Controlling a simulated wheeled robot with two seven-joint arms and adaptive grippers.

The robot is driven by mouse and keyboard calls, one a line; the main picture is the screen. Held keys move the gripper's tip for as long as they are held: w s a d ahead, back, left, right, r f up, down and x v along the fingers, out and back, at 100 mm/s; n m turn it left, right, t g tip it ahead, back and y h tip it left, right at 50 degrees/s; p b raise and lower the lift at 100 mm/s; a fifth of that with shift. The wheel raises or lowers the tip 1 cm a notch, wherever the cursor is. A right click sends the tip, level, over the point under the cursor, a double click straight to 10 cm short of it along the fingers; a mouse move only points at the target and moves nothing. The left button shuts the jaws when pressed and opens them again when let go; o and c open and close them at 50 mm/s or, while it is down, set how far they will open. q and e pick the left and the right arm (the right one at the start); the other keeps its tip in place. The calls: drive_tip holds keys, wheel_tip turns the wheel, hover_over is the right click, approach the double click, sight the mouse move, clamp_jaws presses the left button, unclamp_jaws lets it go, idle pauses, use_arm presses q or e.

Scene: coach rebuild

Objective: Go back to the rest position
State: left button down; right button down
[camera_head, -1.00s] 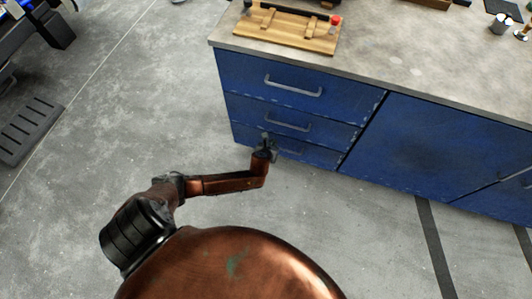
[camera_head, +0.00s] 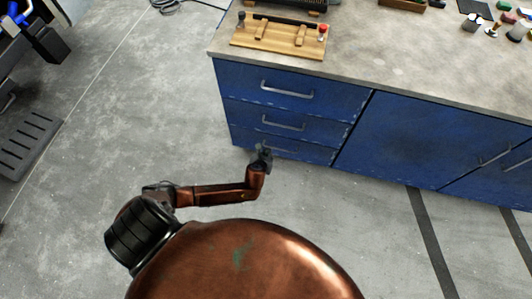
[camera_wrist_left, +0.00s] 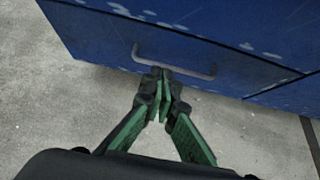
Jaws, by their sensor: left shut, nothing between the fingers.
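My left gripper (camera_head: 262,154) is in front of the lowest drawer of a blue cabinet (camera_head: 290,105) in the head view. In the left wrist view the gripper's green fingers (camera_wrist_left: 163,100) meet at the tips, shut with nothing between them. The tips overlap the drawer's grey handle (camera_wrist_left: 175,62) in that picture; I cannot tell whether they touch it. The drawers look closed. My right gripper is in neither view.
The cabinet's grey worktop (camera_head: 400,65) bears a wooden board with a black bar (camera_head: 282,40) and several small items at the far right. A black slotted step (camera_head: 27,145) stands at the left. Grey floor (camera_head: 150,100) is open between them.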

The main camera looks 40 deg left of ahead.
use_arm(q)
drive_tip(key=shift+s+r, duration=0.1)
drive_tip(key=shift+s, duration=0.05)
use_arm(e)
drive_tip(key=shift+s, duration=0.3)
